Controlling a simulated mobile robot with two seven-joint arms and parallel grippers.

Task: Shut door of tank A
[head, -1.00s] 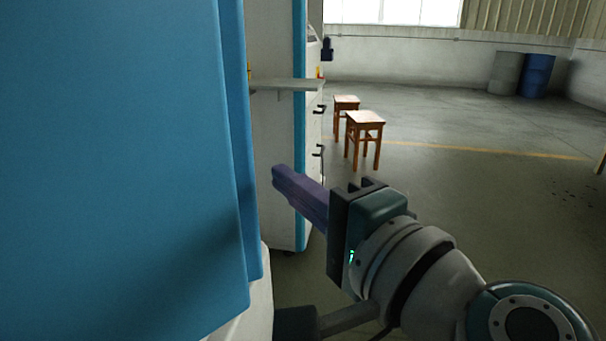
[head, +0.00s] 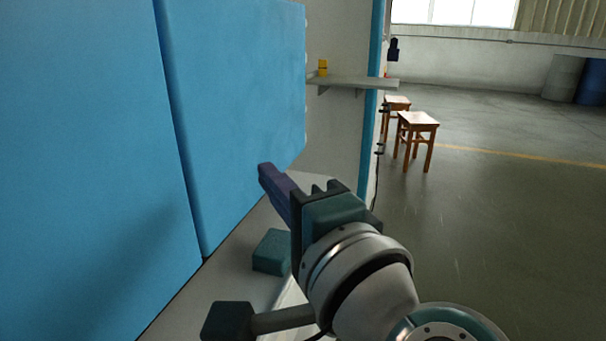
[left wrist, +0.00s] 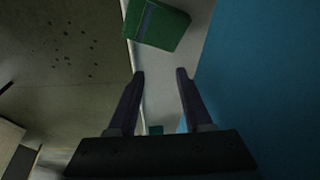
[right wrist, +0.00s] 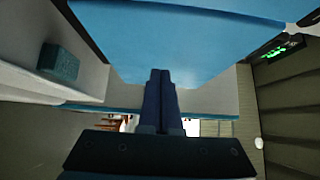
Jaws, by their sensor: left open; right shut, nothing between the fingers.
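Two large blue panels fill the left of the head view. The near panel (head: 80,150) and the farther panel (head: 235,110) meet at a dark seam and lie close to parallel. I cannot tell for certain which is the door of tank A; no label shows. My right gripper (head: 264,170) is shut and empty, its fingertips in front of the farther panel's lower right part; touching or apart is unclear. The right wrist view shows the shut fingers (right wrist: 160,74) pointing at a blue panel (right wrist: 180,35). My left gripper (left wrist: 160,73) is open and empty, beside a blue surface (left wrist: 255,90).
A teal block (head: 272,252) sits on the pale ledge below the panels. A green box (left wrist: 157,22) lies ahead of the left fingers. A grey shelf (head: 350,82) holds a small yellow item (head: 323,67). Stools (head: 415,122) stand beyond; the right floor is clear.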

